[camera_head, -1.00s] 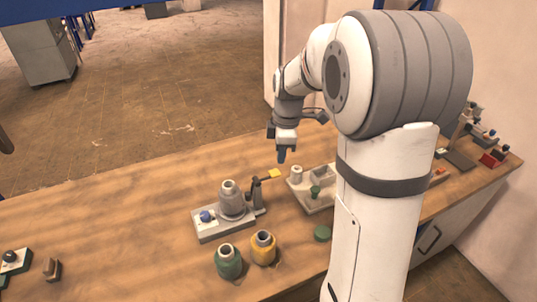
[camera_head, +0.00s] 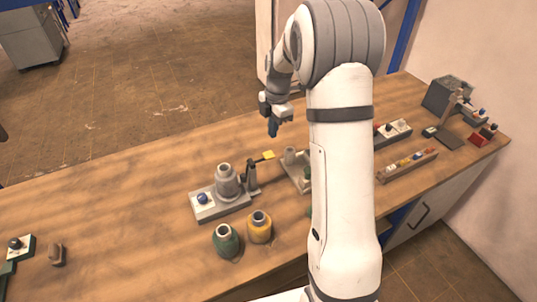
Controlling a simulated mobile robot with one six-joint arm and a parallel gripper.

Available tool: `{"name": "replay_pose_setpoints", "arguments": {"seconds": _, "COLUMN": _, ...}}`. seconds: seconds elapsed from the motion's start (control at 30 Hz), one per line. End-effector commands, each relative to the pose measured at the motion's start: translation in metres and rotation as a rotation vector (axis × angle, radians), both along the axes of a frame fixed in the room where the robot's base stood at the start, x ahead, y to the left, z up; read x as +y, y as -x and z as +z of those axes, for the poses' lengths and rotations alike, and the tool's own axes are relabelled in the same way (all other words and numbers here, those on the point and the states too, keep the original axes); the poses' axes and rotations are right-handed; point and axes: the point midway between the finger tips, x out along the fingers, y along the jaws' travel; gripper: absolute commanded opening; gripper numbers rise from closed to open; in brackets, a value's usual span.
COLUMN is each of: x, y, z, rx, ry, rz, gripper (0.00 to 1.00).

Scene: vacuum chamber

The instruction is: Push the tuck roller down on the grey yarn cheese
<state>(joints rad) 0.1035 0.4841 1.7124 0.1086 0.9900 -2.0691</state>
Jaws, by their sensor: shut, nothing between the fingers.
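The grey yarn cheese (camera_head: 228,184) stands upright on a light grey base with a blue knob (camera_head: 202,198). The tuck roller appears to be part of the dark lever arm (camera_head: 252,172) on a post just right of the cheese. The lever's yellow tip (camera_head: 268,155) points to the right, away from the cheese. My gripper (camera_head: 273,130) is shut and empty. It points down in the air, above and behind the yellow tip as seen here, apart from it.
A green yarn cheese (camera_head: 225,240) and a yellow one (camera_head: 259,227) stand in front of the base. A grey tray (camera_head: 298,175) is partly hidden behind my arm. A long parts rack (camera_head: 408,165) and a grey machine (camera_head: 447,96) are at the right. The table's left middle is clear.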

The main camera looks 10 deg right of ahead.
Motion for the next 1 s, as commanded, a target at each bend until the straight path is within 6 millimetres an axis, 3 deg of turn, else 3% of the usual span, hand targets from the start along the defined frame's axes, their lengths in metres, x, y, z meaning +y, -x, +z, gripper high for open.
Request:
{"name": "replay_pose_setpoints", "arguments": {"seconds": 0.6, "x": 0.006, "y": 0.002, "z": -0.065, "rx": 0.001, "ry": -0.001, "rz": 0.0, "gripper": 0.0}}
{"name": "replay_pose_setpoints", "arguments": {"seconds": 1.0, "x": 0.007, "y": 0.002, "z": -0.068, "rx": 0.0, "ry": 0.0, "rz": -0.001, "gripper": 0.0}}
